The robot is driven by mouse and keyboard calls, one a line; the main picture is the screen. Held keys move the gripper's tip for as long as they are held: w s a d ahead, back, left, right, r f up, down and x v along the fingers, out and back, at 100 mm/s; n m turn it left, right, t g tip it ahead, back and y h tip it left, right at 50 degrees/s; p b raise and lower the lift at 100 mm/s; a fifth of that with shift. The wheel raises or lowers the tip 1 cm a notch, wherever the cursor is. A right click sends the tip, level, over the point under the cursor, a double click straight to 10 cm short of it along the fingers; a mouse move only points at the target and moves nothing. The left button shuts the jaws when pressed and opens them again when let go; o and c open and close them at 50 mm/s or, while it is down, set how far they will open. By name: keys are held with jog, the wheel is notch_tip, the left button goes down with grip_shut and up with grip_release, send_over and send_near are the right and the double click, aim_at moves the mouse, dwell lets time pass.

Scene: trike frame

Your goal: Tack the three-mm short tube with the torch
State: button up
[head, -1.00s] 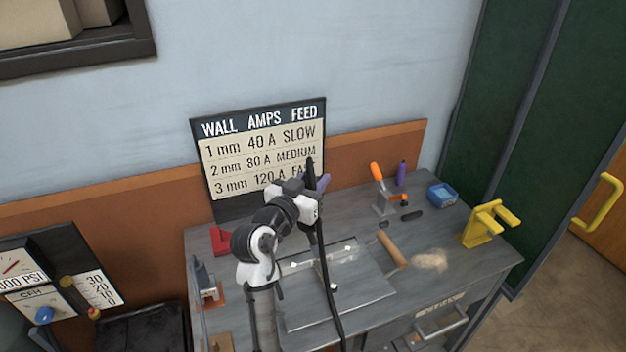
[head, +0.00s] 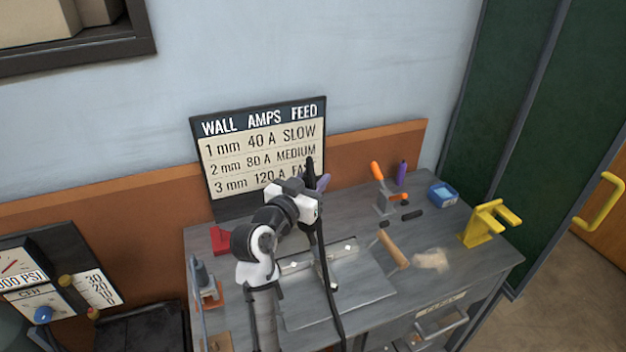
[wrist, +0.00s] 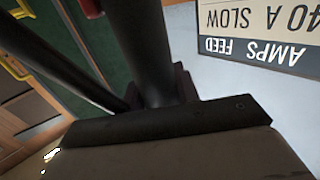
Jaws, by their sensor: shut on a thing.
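My gripper (head: 316,186) is above the back of the workbench, in front of the wall chart. It is shut on the black torch (head: 310,166), whose dark body stands up between the fingers. The torch also fills the middle of the wrist view (wrist: 145,50), between dark purplish fingers. A black cable (head: 333,300) hangs down from it across a grey metal plate (head: 305,312). Small pale pieces (head: 348,247) lie at the back of the plate. I cannot tell which piece is the three-mm short tube. My arm and the cable hide part of the plate.
The wall chart (head: 260,150) lists wall, amps and feed. An orange-handled clamp (head: 378,172), a purple bottle (head: 401,172), a blue box (head: 442,194) and a yellow stand (head: 487,224) are at the right. A red block (head: 221,240) is left.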

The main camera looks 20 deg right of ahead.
jog(key=shift+f+b, duration=0.4)
jog(key=shift+b, duration=0.1)
dwell(1.3)
jog(key=shift+r, duration=0.15)
jog(key=shift+r+p, duration=2.4)
jog(key=shift+r, duration=1.1)
jog(key=shift+d, duration=0.1)
